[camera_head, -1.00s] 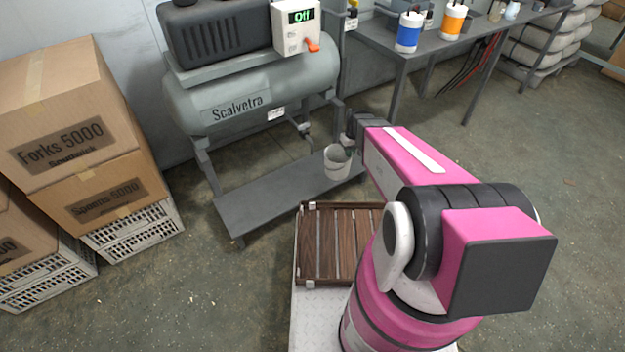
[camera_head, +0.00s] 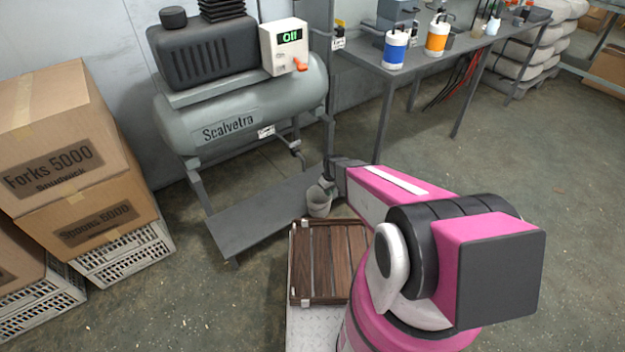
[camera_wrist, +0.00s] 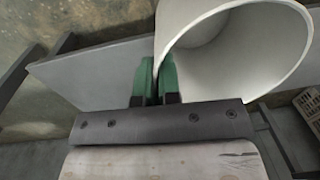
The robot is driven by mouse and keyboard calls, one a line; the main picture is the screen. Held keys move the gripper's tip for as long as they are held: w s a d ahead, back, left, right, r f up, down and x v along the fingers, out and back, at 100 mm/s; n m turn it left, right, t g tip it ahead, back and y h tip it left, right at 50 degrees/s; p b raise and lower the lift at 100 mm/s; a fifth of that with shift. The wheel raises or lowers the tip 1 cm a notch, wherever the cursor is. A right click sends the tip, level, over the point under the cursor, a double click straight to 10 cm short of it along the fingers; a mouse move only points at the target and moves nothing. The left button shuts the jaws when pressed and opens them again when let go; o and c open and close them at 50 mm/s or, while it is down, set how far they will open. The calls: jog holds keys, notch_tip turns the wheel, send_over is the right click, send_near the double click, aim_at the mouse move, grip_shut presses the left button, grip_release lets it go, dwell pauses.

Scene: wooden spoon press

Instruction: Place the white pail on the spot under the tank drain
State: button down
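The white pail (camera_head: 318,203) is small and open-topped, and in the head view it appears at the right front edge of the low grey shelf (camera_head: 255,222) under the tank. My gripper (camera_head: 328,183) is at its rim. In the wrist view the green fingertips (camera_wrist: 157,82) are close together with the wall of the pail (camera_wrist: 240,50) between them. The pail's mouth opens to the right of the fingers. The grey tank (camera_head: 240,115) stands above the shelf, with a drain pipe (camera_head: 296,150) below its right part. I cannot tell whether the pail touches any surface.
A slatted wooden rack (camera_head: 328,262) lies in front of the shelf. Boxes on white crates (camera_head: 125,258) stand at the left. A grey workbench (camera_head: 415,65) with blue and orange containers is behind right. The floor at right is clear.

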jog(key=w+a, duration=0.6)
jog(key=w, duration=0.4)
jog(key=shift+a+f, duration=0.3)
jog(key=shift+a, duration=0.1)
jog(key=c, duration=1.7)
grip_release()
jog(key=shift+f, duration=0.15)
jog(key=shift+c, duration=0.2)
jog(key=o, duration=0.4)
